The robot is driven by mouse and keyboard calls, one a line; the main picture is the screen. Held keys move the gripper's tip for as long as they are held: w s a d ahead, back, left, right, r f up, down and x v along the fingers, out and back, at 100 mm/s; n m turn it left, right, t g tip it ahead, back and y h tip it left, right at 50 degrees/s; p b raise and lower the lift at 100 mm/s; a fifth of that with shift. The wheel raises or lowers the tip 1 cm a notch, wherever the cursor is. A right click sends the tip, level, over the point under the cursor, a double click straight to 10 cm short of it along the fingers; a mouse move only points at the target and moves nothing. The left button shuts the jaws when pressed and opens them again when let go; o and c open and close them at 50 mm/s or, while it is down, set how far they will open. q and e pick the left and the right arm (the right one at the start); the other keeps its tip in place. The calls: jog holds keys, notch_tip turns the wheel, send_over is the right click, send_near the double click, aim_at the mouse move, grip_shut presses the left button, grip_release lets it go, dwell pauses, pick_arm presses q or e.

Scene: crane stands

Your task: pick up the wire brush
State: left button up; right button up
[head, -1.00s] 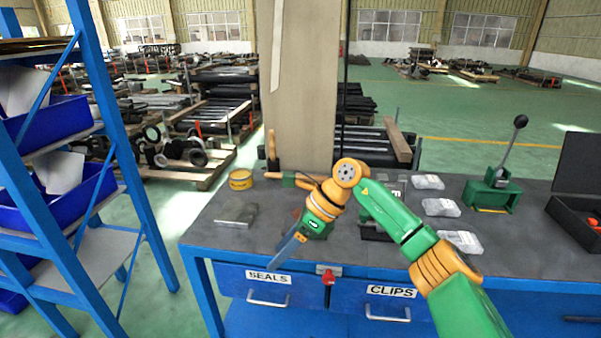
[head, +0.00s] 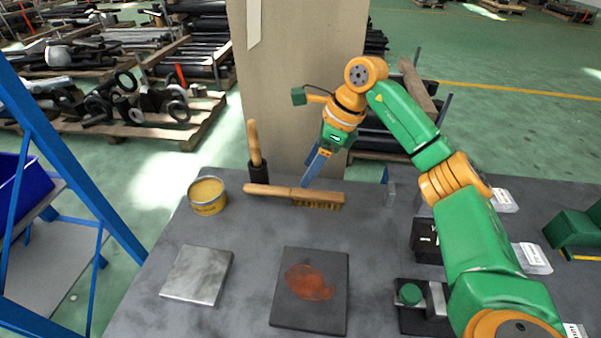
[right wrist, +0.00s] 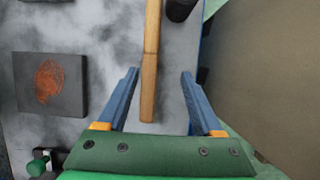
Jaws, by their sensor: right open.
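The wire brush (head: 280,192) lies at the back of the grey bench top, with its wooden handle to the left and its bristles to the right. In the right wrist view its long wooden back (right wrist: 149,62) runs between the finger lines, closer to the left finger. My right gripper (head: 308,178) is just above the brush near its bristle end, with blue fingers pointing down. In the right wrist view the right gripper (right wrist: 160,72) is open and empty. Whether the fingers are down at brush height is hard to tell. My left gripper is out of view.
A yellow tin (head: 208,197) and a dark holder with an upright wooden handle (head: 256,160) stand near the brush. A beige column (head: 290,100) rises behind. A metal block (head: 197,275) and a dark plate with a rusty patch (head: 309,292) lie in front.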

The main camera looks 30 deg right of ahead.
aim_at(303, 192)
jog(key=f, duration=0.1)
jog(key=s+a+f, duration=0.1)
jog(key=f+p, duration=0.1)
jog(key=shift+s+a+f, duration=0.1)
jog(key=shift+s+a, duration=0.2)
jog(key=x, duration=0.2)
jog(key=shift+w+d+f, duration=0.1)
jog(key=shift+f, duration=0.25)
jog(key=shift+w+f, duration=0.25)
jog(key=shift+f, duration=0.05)
jog(key=shift+s+r, duration=0.1)
grip_shut()
